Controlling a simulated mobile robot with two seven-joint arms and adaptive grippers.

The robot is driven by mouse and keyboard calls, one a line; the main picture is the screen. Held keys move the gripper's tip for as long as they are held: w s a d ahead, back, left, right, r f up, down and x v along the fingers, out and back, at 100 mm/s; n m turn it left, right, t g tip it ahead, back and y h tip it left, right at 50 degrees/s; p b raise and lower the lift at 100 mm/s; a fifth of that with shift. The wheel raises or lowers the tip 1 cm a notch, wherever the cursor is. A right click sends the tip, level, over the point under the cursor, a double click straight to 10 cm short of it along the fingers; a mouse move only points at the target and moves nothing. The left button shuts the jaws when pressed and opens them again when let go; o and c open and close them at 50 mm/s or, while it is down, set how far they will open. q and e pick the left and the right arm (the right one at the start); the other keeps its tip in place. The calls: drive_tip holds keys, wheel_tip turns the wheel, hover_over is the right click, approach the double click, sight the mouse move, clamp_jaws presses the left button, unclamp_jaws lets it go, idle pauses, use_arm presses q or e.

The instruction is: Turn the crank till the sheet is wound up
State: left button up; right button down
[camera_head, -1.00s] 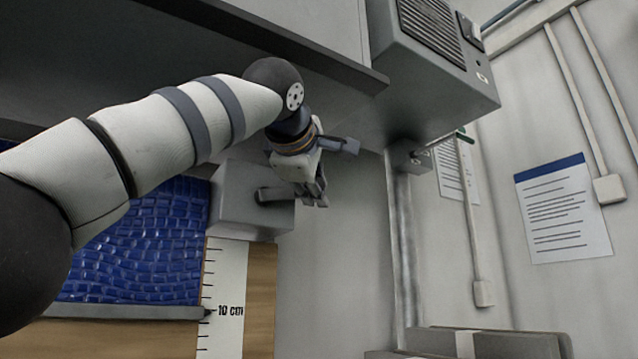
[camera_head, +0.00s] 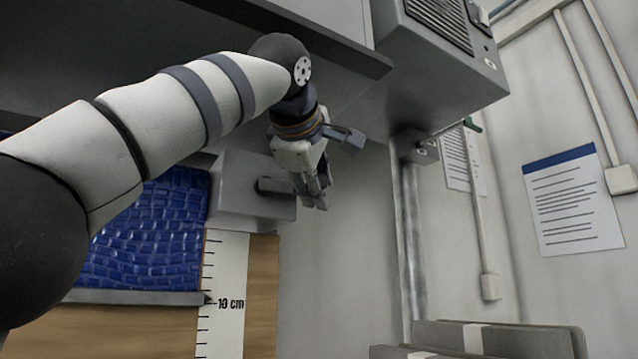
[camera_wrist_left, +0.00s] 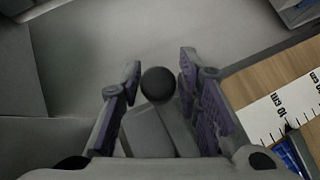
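The blue textured sheet (camera_head: 150,235) hangs at the left, with a grey bar (camera_head: 130,297) along its lower edge. The bar's end lies close to the 10 cm mark of the white scale (camera_head: 225,325). A grey crank box (camera_head: 228,185) with a short shaft (camera_head: 272,185) stands above the scale. My left gripper (camera_head: 318,195) is at the shaft side and hides most of the crank. In the left wrist view, the crank's dark round knob (camera_wrist_left: 158,84) sits between the fingers, which close in on both sides of the grip. My right gripper is out of view.
A dark overhanging panel (camera_head: 330,60) and a grey vented box (camera_head: 450,65) are above my left arm. A metal pipe (camera_head: 412,240) and a paper notice (camera_head: 572,200) are on the right wall. Grey panels (camera_head: 500,337) stand at the lower right.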

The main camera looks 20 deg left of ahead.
use_arm(q)
drive_tip(key=shift+o, duration=0.2)
drive_tip(key=v, duration=1.2)
